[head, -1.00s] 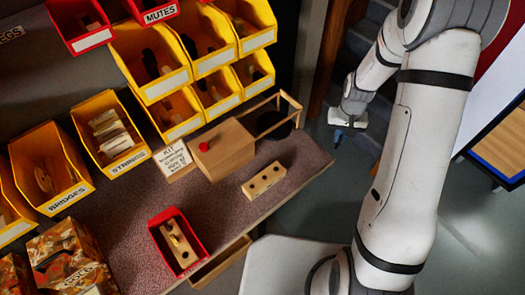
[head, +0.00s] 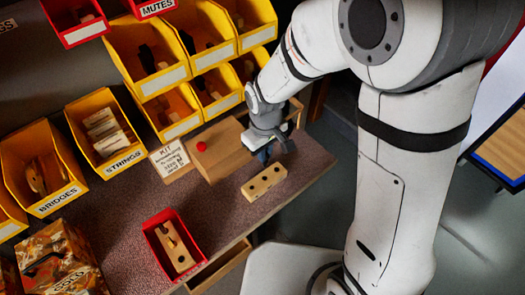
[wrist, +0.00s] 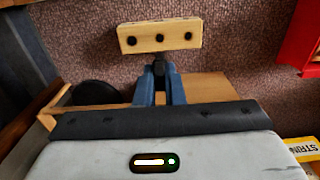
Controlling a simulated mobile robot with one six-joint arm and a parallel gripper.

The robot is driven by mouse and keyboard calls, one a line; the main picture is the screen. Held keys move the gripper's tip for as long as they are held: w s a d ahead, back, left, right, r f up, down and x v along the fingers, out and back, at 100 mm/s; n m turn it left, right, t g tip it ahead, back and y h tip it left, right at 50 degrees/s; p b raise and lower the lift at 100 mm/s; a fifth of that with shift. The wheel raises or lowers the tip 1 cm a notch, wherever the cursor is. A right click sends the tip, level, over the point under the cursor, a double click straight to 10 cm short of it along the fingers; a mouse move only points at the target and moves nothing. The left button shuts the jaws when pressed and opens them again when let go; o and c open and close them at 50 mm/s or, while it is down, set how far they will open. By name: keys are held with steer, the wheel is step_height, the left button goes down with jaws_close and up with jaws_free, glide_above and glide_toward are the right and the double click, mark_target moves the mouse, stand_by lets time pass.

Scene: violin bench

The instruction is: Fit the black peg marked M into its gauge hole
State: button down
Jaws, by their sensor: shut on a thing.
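The gauge block (head: 264,181) is a pale wooden bar with three dark holes, lying on the bench near its right front edge. In the wrist view the gauge block (wrist: 159,24) is just beyond my fingertips, its holes in a row. My gripper (head: 277,152) is over the bench just behind the block. In the wrist view my gripper (wrist: 159,84) is shut on a small black peg (wrist: 159,68), which points toward the middle hole. The peg looks apart from the block, though its tip is hard to judge. No M mark is legible.
A wooden box with a red knob (head: 222,152) stands left of my gripper, beside a kit card (head: 170,158). A red tray (head: 150,234) holding a wooden piece sits at the front. Yellow bins (head: 62,206) line the back. Bench between tray and block is clear.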

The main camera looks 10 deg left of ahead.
mark_target(265, 165)
steer(key=shift+f, duration=0.15)
steer(key=shift+d+f+b, duration=0.1)
steer(key=shift+f+b, duration=0.05)
steer(key=shift+b, duration=0.2)
steer(key=shift+f+b, duration=2.1)
steer(key=shift+f, duration=0.55)
steer(key=shift+f+b, duration=2)
steer(key=shift+f, duration=0.2)
steer(key=c, duration=1.5)
jaws_free()
steer(key=shift+r, duration=0.1)
steer(key=shift+o, duration=0.2)
steer(key=shift+r, duration=0.1)
step_height(265, 165, up, 8)
steer(key=shift+f, duration=0.2)
